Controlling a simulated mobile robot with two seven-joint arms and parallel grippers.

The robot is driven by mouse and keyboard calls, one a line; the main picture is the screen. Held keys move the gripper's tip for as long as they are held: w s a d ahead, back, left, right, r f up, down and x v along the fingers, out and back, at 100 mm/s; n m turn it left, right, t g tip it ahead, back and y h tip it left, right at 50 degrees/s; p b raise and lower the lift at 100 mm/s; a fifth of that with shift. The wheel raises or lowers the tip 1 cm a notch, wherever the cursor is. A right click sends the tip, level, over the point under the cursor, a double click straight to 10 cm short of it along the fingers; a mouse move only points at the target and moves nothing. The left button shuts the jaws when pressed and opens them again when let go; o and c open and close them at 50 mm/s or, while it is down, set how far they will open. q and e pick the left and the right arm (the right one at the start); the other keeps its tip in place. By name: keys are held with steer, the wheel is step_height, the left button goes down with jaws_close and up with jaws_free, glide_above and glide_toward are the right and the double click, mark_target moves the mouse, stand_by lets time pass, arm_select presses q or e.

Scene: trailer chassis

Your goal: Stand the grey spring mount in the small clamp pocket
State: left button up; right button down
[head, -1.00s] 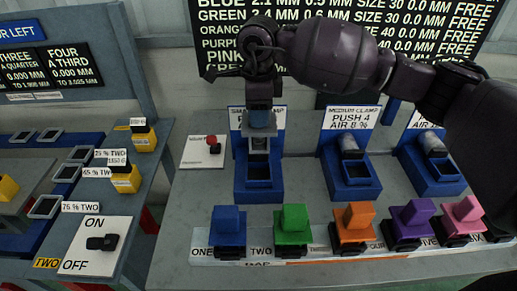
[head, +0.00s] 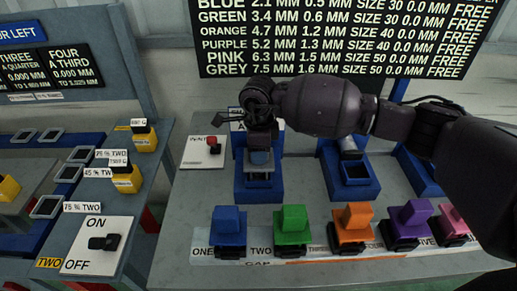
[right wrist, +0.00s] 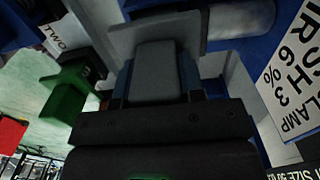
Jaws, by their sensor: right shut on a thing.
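My right gripper (head: 261,153) comes down from above over the blue small clamp (head: 258,192), at the left of the row of clamps. It is shut on the grey spring mount (right wrist: 155,72). The mount shows in the right wrist view as a grey block with a wider grey plate beyond it. In the head view, the hand hides most of the mount and part of the clamp pocket. The mount's lower part is at the pocket, but I cannot tell whether it touches the floor. My left gripper is not in view.
Blue, green and orange blocks (head: 228,224) (head: 292,222) (head: 355,220), then purple and pink ones, stand along the front. A medium clamp (head: 352,185) stands to the right. A red button (head: 212,141) is to the left. The bench (head: 310,180) between is clear.

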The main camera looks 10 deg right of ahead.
steer(key=shift+r, duration=0.15)
steer(key=c, duration=1.2)
jaws_free()
steer(key=shift+f, duration=0.25)
steer(key=o, duration=0.5)
steer(key=shift+r, duration=0.1)
